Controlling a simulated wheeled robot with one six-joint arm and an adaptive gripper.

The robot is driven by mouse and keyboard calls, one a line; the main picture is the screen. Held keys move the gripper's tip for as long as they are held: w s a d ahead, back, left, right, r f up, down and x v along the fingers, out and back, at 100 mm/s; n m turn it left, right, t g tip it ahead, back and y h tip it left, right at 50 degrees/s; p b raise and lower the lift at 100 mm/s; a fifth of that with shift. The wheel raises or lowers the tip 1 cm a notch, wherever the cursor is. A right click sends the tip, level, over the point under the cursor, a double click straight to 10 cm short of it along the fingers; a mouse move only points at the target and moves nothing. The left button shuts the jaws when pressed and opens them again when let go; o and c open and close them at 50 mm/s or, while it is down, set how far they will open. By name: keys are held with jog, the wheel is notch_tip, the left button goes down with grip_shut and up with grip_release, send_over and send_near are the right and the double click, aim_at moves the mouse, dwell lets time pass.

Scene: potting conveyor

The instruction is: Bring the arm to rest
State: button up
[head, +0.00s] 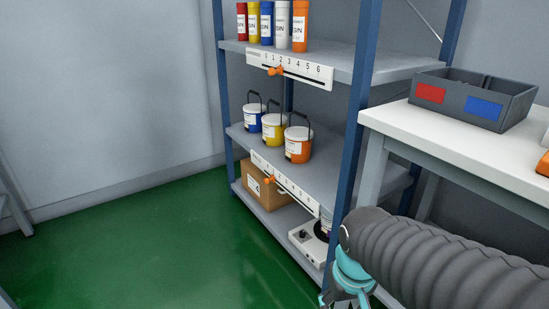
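My arm enters from the lower right, in a ribbed grey sleeve that ends in a dark grey joint with teal parts near the bottom edge. It stands in front of the lower right of the shelf rack and the table leg.
A blue-posted rack (360,110) holds several coloured tubes, three lidded buckets (272,128), a cardboard box (262,187) and a white device (308,240). A white table (455,140) at right carries a dark divided bin (472,98). The green floor (130,240) at left is clear.

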jog(key=s+d+r+m+t+p, duration=0.1)
jog(key=r+t, duration=0.1)
jog(key=r, duration=0.3)
jog(key=s+d+r+t+p, duration=0.1)
jog(key=d+r, duration=0.1)
jog(key=r, duration=0.3)
jog(key=shift+s+r+m+t, duration=0.3)
jog(key=shift+s+m+t, duration=0.05)
jog(key=shift+m+t, duration=0.05)
